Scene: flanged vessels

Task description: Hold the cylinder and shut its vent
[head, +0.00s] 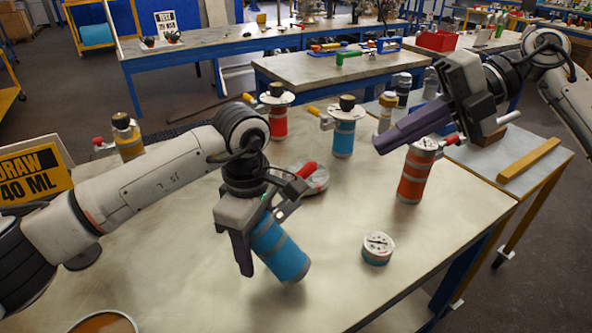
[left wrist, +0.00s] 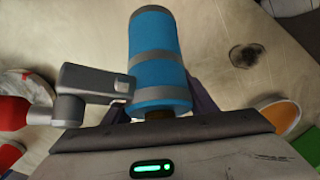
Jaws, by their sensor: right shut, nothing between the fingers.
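A blue cylinder (head: 280,251) with grey bands hangs tilted from my left gripper (head: 248,237), over the near middle of the table. In the left wrist view the cylinder (left wrist: 158,50) lies between the dark fingers, its brownish neck partly hidden by the gripper body. A grey side arm (left wrist: 90,85) with a red handle (left wrist: 18,113) sticks out from beside the neck; the red handle (head: 306,170) also shows in the head view. I cannot tell whether the vent is open. My right gripper (head: 378,146) is shut and empty, in the air above and left of an orange cylinder.
The orange cylinder (head: 414,177) with a red handle stands at right. A blue cylinder (head: 344,138), a red one (head: 278,122) and a yellow one (head: 130,143) stand behind. A short round gauge-like canister (head: 377,248) stands near the right edge. A sign (head: 34,172) stands at left.

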